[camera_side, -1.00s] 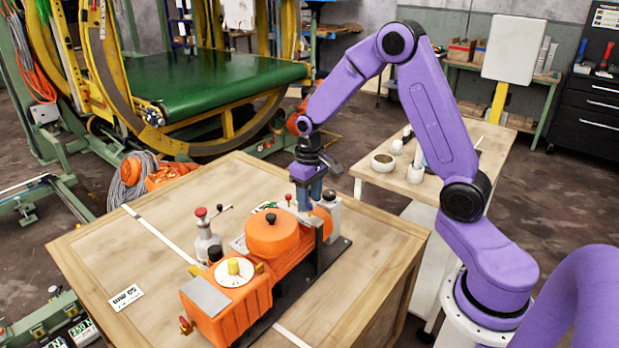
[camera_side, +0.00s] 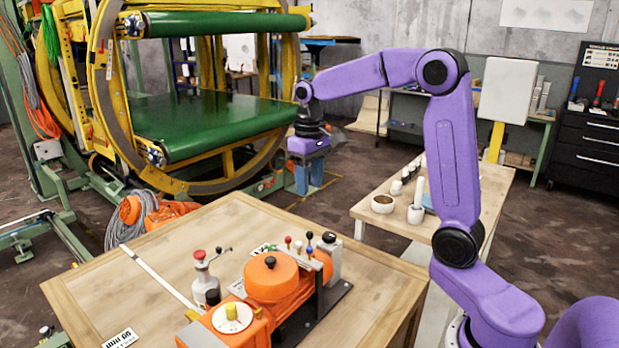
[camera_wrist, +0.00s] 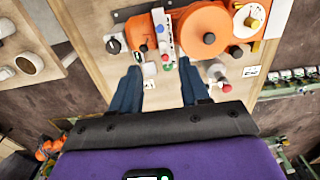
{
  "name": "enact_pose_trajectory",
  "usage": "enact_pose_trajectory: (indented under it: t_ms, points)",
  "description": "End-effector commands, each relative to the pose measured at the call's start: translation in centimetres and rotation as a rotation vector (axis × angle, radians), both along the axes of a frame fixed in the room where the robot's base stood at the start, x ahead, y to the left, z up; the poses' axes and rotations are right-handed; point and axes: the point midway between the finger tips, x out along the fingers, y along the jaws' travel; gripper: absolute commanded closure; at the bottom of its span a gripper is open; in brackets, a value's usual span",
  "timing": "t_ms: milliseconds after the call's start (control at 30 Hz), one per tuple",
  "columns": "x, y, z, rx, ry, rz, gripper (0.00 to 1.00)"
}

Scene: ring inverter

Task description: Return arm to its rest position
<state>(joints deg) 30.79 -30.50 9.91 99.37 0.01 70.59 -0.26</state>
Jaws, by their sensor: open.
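My purple arm is raised, and my gripper (camera_side: 309,178) hangs with its fingers pointing down, above and behind the far edge of the wooden table (camera_side: 165,240) in the side view. The fingers are apart with nothing between them. In the wrist view my gripper (camera_wrist: 163,95) shows two blue fingers spread wide over the bare table top. The orange machine (camera_side: 272,277) stands on the table, apart from the fingers. It has a row of small coloured knobs (camera_side: 309,238) and a white dial with a yellow knob (camera_side: 232,317). The wrist view shows the machine (camera_wrist: 206,28) beyond the fingertips.
A grey valve with a red knob (camera_side: 200,255) stands left of the machine. A side bench (camera_side: 480,195) with cups is at right. The large ring inverter with green belts (camera_side: 215,115) stands behind the table. Open air surrounds my gripper.

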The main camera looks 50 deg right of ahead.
Motion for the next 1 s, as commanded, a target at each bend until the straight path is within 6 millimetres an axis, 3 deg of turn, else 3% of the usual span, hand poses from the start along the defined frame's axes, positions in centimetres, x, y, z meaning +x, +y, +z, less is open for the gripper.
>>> enact_pose_trajectory:
  t_ms: [600,767,1000]
  points:
    - [-0.3,0.5,0.4,0.000,0.000,0.016,0.54]
    - [-2.0,3.3,0.0,0.001,-0.003,0.114,0.54]
    - [-7.5,8.7,-1.2,0.002,-0.008,0.349,0.54]
